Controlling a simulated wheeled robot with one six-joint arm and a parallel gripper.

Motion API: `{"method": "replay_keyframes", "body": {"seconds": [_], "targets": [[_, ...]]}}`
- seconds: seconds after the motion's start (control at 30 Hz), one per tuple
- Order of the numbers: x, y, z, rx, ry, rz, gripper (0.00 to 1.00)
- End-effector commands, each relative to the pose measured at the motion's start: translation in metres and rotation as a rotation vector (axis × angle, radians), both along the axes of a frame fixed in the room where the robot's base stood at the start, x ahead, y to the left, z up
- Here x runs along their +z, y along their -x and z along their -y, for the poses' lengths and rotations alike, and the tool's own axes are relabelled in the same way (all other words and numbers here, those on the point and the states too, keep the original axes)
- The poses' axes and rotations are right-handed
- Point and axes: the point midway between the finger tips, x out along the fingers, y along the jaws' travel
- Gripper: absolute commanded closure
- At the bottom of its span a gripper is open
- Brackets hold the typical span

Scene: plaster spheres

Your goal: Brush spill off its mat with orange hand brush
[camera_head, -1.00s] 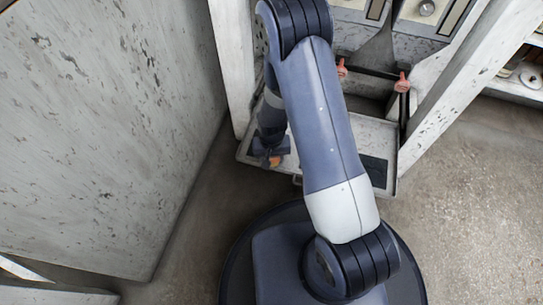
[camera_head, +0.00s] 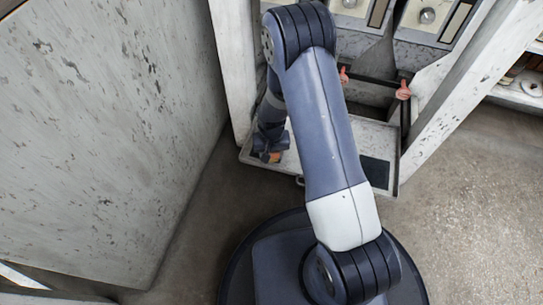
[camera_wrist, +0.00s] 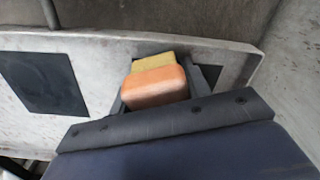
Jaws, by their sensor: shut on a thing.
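The orange hand brush (camera_wrist: 155,86) is held between the fingers of my gripper (camera_wrist: 160,92), with its pale yellow bristle side (camera_wrist: 154,61) facing away from the wrist. In the head view the gripper (camera_head: 270,150) is at the left end of a light grey shelf, and a little orange of the brush (camera_head: 274,157) shows. A dark rectangular mat (camera_head: 375,172) lies on the shelf's right part, well apart from the gripper; it is at the left in the wrist view (camera_wrist: 43,82). I cannot make out any spill on it.
The pale, chipped shelf (camera_head: 346,178) has a raised rim. Behind it is a dark recess with two pinkish knobs (camera_head: 403,90). White uprights (camera_head: 236,75) flank it, and a large grey wall (camera_head: 90,140) stands left. The shelf between gripper and mat is partly hidden by my arm.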

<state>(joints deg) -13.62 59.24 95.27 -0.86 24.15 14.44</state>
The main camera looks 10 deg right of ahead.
Motion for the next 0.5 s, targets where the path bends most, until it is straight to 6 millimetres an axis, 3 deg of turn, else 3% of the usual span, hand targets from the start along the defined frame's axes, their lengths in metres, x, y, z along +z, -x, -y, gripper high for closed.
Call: {"method": "replay_keyframes", "body": {"seconds": [0.23,0.5], "targets": [[0.002,0.003,0.000,0.002,0.000,-0.002,0.91],[0.014,0.020,0.000,0.002,0.000,0.000,0.91]]}}
